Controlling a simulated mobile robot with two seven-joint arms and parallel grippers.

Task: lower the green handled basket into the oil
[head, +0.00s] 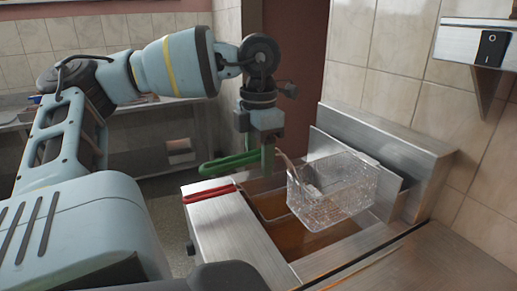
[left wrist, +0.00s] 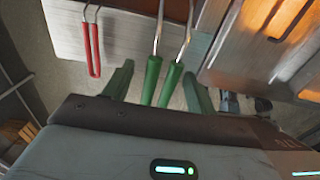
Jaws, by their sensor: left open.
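The wire basket (head: 330,192) sits above the brown oil (head: 312,238) in the fryer, near the back panel. Its mesh bottom looks raised above the oil; something pale shows inside. Its green handle (head: 225,165) sticks out to the left over the fryer's front edge. In the left wrist view the handle shows as two green grips (left wrist: 152,82) on metal rods. My left gripper (head: 260,158) is at the handle, fingers apart, with both grips between them in the left wrist view (left wrist: 160,80). Contact cannot be told. My right gripper is not in view.
A red handle (head: 209,194) lies over the fryer's left steel top (head: 240,232). The steel back panel (head: 400,140) stands behind the basket. A switch box (head: 490,47) hangs on the tiled wall. A steel counter (head: 420,265) is at lower right.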

